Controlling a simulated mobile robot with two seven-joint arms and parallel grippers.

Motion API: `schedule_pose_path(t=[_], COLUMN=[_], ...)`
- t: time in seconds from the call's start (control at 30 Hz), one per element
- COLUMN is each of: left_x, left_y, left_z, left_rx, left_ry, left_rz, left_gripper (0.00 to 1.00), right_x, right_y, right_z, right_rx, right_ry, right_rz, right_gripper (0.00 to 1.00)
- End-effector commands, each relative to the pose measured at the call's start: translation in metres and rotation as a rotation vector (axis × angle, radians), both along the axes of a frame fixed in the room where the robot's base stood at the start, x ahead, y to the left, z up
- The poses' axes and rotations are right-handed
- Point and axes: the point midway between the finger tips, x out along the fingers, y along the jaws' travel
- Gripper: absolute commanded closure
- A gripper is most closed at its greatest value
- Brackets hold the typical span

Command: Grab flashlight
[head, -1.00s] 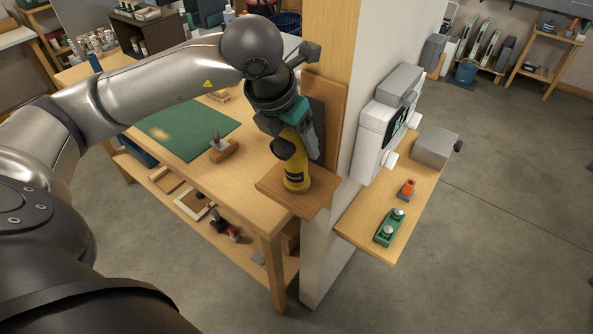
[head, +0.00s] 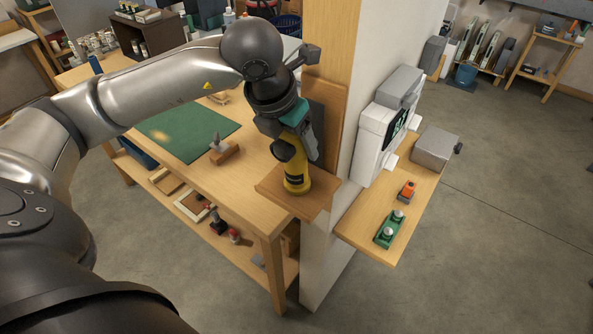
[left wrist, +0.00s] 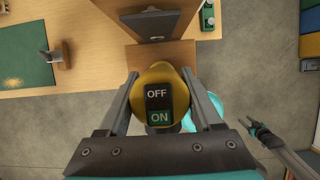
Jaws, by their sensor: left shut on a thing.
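The yellow flashlight (head: 296,176) stands upright on a small wooden shelf (head: 312,207) fixed to the post. My left gripper (head: 297,143) reaches down from above and is shut on the flashlight's upper part. In the left wrist view the flashlight (left wrist: 150,78) sits between the two fingers (left wrist: 163,105), with a black and green OFF/ON label facing the camera. Its base is near or on the shelf; I cannot tell whether it touches. My right gripper is not clearly in the head view.
A workbench with a green mat (head: 188,128) and a wooden-handled tool (head: 222,150) lies to the left. A wooden post (head: 331,35) stands right behind the flashlight. A side shelf (head: 362,225) to the right holds a white device (head: 381,138) and small items. Floor at right is clear.

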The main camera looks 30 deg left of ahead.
Motion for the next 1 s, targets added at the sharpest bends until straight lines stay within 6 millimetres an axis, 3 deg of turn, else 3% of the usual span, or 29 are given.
schedule_pose_path(t=[0.27,0.47,1.0], left_x=[0.001,0.002,0.001], left_y=[0.0,0.0,0.0], left_z=[0.005,0.026,0.156], left_rx=[-0.001,-0.001,-0.002], left_ry=[-0.006,-0.009,-0.009], left_rz=[0.001,0.001,0.001], left_gripper=[1.0,1.0,1.0], right_x=[0.0,0.0,0.001], right_y=[0.0,0.0,0.0], right_z=[0.0,0.001,0.012], right_rx=[0.0,0.0,0.0], right_ry=[0.0,-0.001,-0.001], right_rz=[0.0,0.001,0.0], right_gripper=[0.5,0.5,0.5])
